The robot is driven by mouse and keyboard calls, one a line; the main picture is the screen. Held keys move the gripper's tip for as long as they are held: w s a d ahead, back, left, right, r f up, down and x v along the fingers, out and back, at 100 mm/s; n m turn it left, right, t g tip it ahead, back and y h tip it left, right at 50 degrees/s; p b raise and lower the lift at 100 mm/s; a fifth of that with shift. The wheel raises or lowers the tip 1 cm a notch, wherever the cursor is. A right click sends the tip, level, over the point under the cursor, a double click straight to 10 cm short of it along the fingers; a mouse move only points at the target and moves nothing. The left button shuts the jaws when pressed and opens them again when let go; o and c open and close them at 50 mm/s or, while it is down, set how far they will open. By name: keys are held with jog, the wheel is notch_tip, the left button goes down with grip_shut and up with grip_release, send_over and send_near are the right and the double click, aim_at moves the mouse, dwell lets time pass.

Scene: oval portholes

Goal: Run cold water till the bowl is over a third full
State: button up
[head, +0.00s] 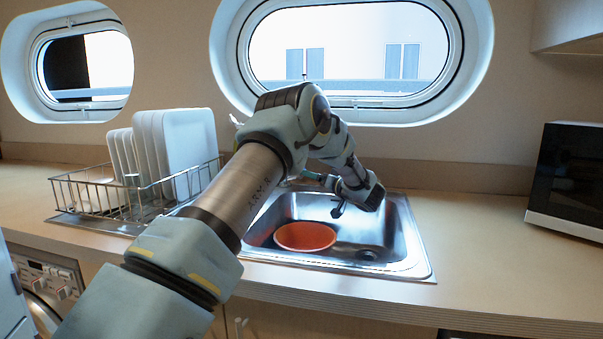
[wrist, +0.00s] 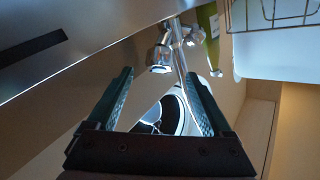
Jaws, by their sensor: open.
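An orange bowl (head: 305,237) sits in the left part of the steel sink basin (head: 390,225). I cannot make out any water in it. My gripper (head: 339,208) is above the basin, behind and a little right of the bowl, with its fingers apart. In the wrist view my gripper (wrist: 158,75) is open and empty. The chrome tap (wrist: 163,55) shows just beyond the fingertips, in line with the gap between them, apart from both fingers as far as I can tell. My arm hides most of the tap in the head view. No water stream is visible.
A wire dish rack (head: 95,190) with several white plates (head: 185,150) stands left of the sink. A dark microwave (head: 570,175) stands at the far right. The counter right of the sink (head: 480,235) is clear. An oval porthole (head: 350,50) is behind the sink.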

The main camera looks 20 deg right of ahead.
jog(key=p+x, duration=0.1)
jog(key=x, duration=0.6)
jog(key=shift+w, duration=0.2)
jog(key=shift+a, duration=0.1)
jog(key=shift+c, duration=0.2)
grip_shut()
jog(key=shift+f+n+y+b, duration=0.2)
jog(key=shift+n+y+b, duration=0.3)
jog(key=shift+n+y, duration=0.25)
jog(key=shift+r+n+g+y, duration=0.25)
jog(key=shift+n+y, duration=0.3)
jog(key=shift+n, duration=0.3)
jog(key=shift+o, duration=0.2)
grip_release()
jog(key=b+v, duration=0.2)
jog(key=v, duration=0.9)
